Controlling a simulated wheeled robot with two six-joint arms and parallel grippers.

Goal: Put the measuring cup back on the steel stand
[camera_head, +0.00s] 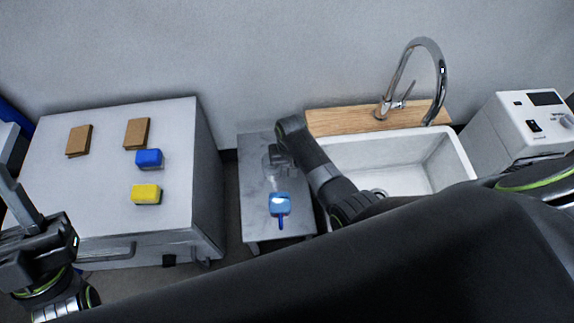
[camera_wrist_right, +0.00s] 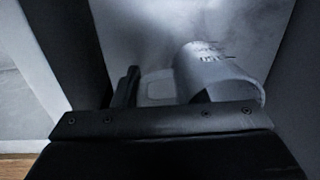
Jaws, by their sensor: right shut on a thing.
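The measuring cup (camera_head: 268,167) is clear and shows faintly over the back part of the grey steel stand (camera_head: 253,215). In the right wrist view the cup (camera_wrist_right: 215,75) is a translucent cylinder with printed marks, tilted in the picture, its handle towards my jaws. My right gripper (camera_head: 279,158) is shut on the cup and partly hides it in the head view. I cannot tell whether the cup's base touches the stand. My left gripper (camera_head: 28,215) is at the lower left, away from the cup; its jaw opening is unclear.
A blue scoop-like tool (camera_head: 280,205) lies at the stand's front. A white sink (camera_head: 440,160) with a tall tap (camera_head: 440,80) is to the right. The left table (camera_head: 80,195) holds two brown blocks (camera_head: 137,132), a blue sponge (camera_head: 149,158) and a yellow sponge (camera_head: 146,194).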

